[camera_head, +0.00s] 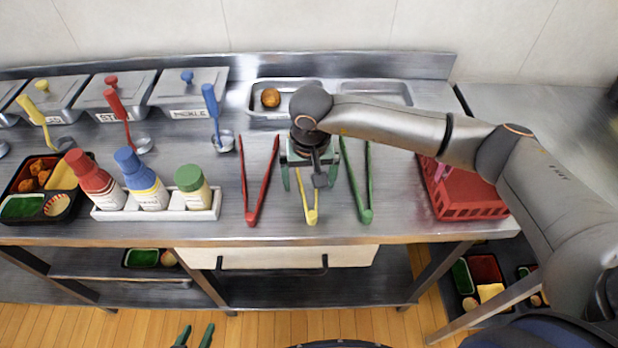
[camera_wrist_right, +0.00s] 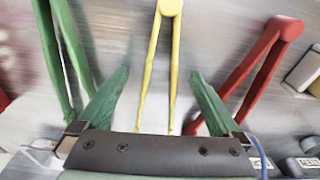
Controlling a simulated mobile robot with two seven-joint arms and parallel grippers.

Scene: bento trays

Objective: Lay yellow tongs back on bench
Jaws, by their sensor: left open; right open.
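The yellow tongs (camera_head: 311,216) lie on the steel bench (camera_head: 275,228), hinge end toward the front edge, between the red tongs and the green tongs. My right gripper (camera_head: 310,178) is above them, open, and hides their far part in the head view. In the right wrist view the yellow tongs (camera_wrist_right: 170,8) run between the spread green fingers of my right gripper (camera_wrist_right: 159,74), with a gap on each side. My left gripper (camera_head: 195,332) is open and empty at the bottom of the head view, over the floor in front of the bench.
Red tongs (camera_head: 252,218) lie to the left and green tongs (camera_head: 366,215) to the right, both close. A white holder (camera_head: 160,215) with bottles stands left; a red basket (camera_head: 468,205) stands right. Steel pans (camera_head: 262,112) are behind. Bare bench lies along the front.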

